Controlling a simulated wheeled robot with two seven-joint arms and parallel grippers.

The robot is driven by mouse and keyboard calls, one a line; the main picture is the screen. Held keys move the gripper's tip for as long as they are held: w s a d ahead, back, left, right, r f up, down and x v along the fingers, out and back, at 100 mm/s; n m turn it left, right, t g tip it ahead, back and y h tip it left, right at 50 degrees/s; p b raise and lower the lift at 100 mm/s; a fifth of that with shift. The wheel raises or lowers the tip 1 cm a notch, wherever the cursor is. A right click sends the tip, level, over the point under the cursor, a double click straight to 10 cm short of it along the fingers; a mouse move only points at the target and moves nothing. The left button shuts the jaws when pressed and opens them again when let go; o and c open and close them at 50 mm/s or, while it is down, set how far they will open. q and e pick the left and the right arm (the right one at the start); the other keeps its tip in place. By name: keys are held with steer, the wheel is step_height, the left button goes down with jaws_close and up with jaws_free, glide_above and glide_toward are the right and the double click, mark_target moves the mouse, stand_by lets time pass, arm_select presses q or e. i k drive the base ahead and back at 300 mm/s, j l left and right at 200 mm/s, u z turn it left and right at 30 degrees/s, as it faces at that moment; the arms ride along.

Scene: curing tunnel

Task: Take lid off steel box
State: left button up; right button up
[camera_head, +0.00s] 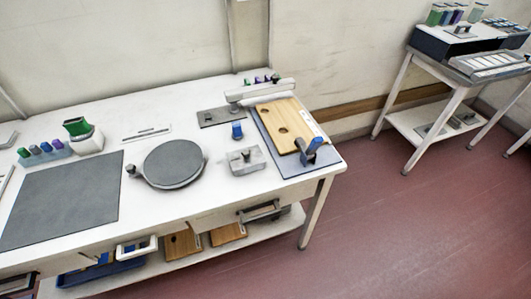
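A small steel box (246,161) stands on the white table, right of the round dark plate. Its flat lid carries a small knob on top and appears to sit on the box. Neither of my grippers shows in the head view, so nothing of mine is near the box there.
The white table (215,195) holds a round dark plate (173,163), a dark mat (65,199), a wooden board (284,125) with a blue-handled clamp (312,147), and a small blue item (237,131). A second table (440,105) stands at right; red floor lies between.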

mark_target(248, 157)
steer(key=i+l+u, duration=0.2)
steer(key=l+u, duration=0.25)
steer(key=l, duration=0.2)
steer(key=i+l+u, duration=0.1)
steer(key=l+u, duration=0.3)
steer(key=l, duration=0.3)
steer(key=l+u, duration=0.45)
steer(key=l, duration=0.25)
